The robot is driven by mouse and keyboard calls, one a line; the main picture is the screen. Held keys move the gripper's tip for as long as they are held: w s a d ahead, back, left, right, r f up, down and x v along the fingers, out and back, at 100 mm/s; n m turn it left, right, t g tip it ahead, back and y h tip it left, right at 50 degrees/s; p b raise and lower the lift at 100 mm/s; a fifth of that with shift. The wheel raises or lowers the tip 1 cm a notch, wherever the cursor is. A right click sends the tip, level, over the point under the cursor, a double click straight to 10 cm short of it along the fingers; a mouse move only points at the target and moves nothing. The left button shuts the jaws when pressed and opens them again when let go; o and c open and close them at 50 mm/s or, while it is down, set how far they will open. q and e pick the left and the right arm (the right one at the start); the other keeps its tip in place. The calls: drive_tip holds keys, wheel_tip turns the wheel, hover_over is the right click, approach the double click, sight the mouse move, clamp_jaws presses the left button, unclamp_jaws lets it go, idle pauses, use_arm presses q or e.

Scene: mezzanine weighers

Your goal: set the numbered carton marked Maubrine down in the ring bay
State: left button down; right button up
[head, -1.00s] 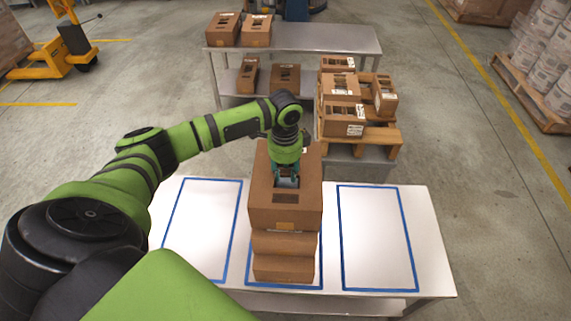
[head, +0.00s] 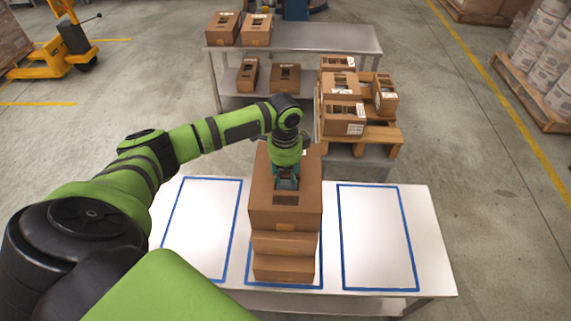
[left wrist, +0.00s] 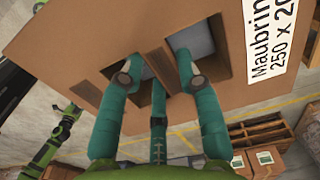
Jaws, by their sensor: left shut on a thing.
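The brown Maubrine carton (head: 262,215) is at the top of a stack over the middle blue-outlined bay (head: 321,270) of the white table. In the left wrist view the carton (left wrist: 90,50) shows a white label with "Maubrin" and "250 x 20" cut off by the edge. My left gripper (head: 286,184) is above it, its teal fingers (left wrist: 160,62) reaching into two openings in the carton's top and shut on it. Two cartons (head: 284,243) show below it; I cannot tell whether it rests on them. No ring mark is visible.
The left bay (head: 205,225) and right bay (head: 378,235) are empty. Behind stand a grey two-level table (head: 330,40) with cartons and a pallet (head: 375,138) stacked with cartons. A yellow pallet truck (head: 50,55) is at the far left.

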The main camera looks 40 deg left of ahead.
use_arm(q)
drive_tip(key=c, duration=0.8)
unclamp_jaws()
